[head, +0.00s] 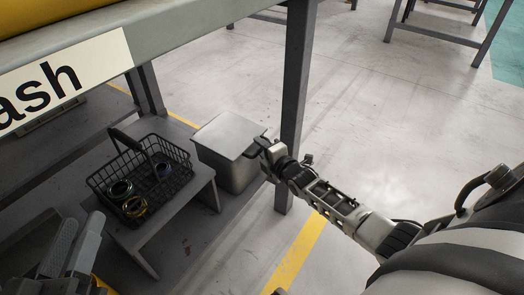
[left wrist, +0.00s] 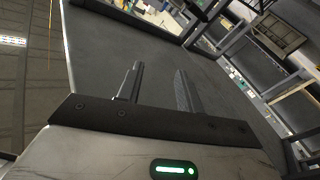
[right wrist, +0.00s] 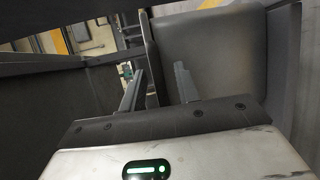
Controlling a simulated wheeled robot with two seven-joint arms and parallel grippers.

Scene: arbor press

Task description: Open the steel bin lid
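My right gripper (head: 262,147) is at the lid's right edge. My left gripper (head: 68,245) is at the lower left, away from the bin. In the left wrist view its fingers (left wrist: 160,88) are apart and empty.
A black wire basket (head: 140,180) with several coloured coils stands on the low bench (head: 185,205), left of the bin. A table leg (head: 295,100) rises just right of the bin. The tabletop edge (head: 180,25) overhangs at upper left.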

